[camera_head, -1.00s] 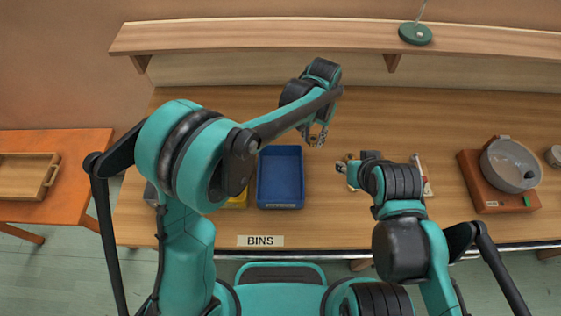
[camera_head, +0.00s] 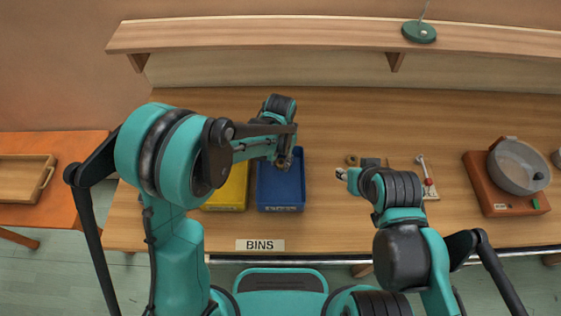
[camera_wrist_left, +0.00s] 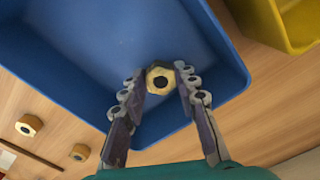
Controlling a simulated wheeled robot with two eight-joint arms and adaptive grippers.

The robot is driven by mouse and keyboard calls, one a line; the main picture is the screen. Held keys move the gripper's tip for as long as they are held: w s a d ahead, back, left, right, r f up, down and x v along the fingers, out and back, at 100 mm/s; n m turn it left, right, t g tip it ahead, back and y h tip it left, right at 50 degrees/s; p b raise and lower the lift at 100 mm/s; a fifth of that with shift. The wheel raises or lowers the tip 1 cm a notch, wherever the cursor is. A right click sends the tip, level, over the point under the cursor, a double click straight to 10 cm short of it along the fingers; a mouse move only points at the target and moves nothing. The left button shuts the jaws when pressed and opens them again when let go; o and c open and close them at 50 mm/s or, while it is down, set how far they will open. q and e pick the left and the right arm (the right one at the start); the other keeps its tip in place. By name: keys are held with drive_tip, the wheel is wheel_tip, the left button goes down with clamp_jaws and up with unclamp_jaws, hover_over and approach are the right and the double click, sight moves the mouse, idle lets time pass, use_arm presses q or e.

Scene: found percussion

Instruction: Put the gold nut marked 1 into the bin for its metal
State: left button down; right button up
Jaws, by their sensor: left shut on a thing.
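My left gripper (camera_head: 284,160) is shut on a gold hex nut (camera_wrist_left: 150,77) with a dark hole, seen between the fingertips in the left wrist view (camera_wrist_left: 160,86). No number can be read on the nut. The gripper is above the blue bin (camera_head: 281,208), whose floor and walls also show behind the nut in the left wrist view (camera_wrist_left: 90,40). The yellow bin (camera_head: 226,208) stands to the left of the blue one, partly hidden by my left arm. My right gripper (camera_head: 341,173) is over the table right of the blue bin; its jaw opening is too small to judge.
Two other nuts (camera_wrist_left: 28,125) (camera_wrist_left: 80,152) lie on the table beside the blue bin. A "BINS" label (camera_head: 260,245) is at the front edge. A grey pan on a brown base (camera_head: 508,208) stands at the right. A shelf (camera_head: 270,35) runs along the back.

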sight(280, 163)
use_arm(q)
drive_tip(key=shift+f, duration=0.1)
drive_tip(key=c, duration=1.1)
unclamp_jaws()
drive_tip(key=shift+c, duration=0.2)
drive_tip(key=shift+r, duration=0.35)
wheel_tip(280, 163, up, 12)
drive_tip(key=p, duration=0.3)
drive_tip(key=s+a+r+n+t, duration=0.3)
drive_tip(key=s+a, duration=0.4)
drive_tip(key=a, duration=0.2)
drive_tip(key=s+a+r+n+t, duration=0.3)
drive_tip(key=s+a, duration=0.3)
drive_tip(key=a, duration=0.2)
drive_tip(key=shift+s+a+r+t, duration=0.35)
drive_tip(key=shift+r+t, duration=0.1)
drive_tip(key=shift+t, duration=0.15)
